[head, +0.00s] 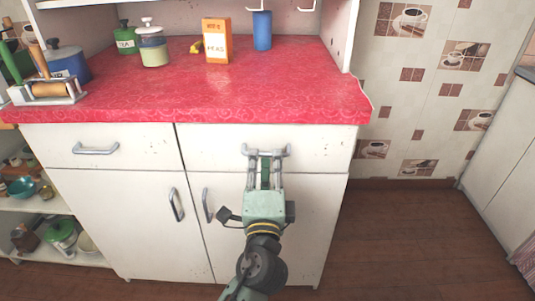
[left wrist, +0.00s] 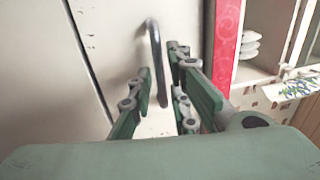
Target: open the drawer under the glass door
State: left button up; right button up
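The white right-hand drawer (head: 325,140) sits under the red counter and is closed. Its grey bar handle (head: 284,151) is partly covered by my left gripper (head: 265,158), which reaches it from the front. In the left wrist view, the handle (left wrist: 154,45) passes between the two spread green fingers of the gripper (left wrist: 163,85). The gripper looks open, with the fingers on either side of the bar; I cannot tell whether they touch it. No glass door shows in either view. My right gripper is not in view.
A closed left drawer (head: 130,158) is alongside, with cupboard doors (head: 140,220) below. The red counter (head: 300,85) carries an orange box (head: 217,45), a blue cylinder (head: 262,32) and jars. Open shelves (head: 55,207) stand at the left. The wooden floor (head: 400,240) at the right is clear.

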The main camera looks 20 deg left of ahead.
aim_at(266, 154)
pick_arm(q)
jog(key=shift+x, duration=1.5)
jog(key=shift+c, duration=0.5)
jog(key=shift+f, duration=0.1)
grip_shut()
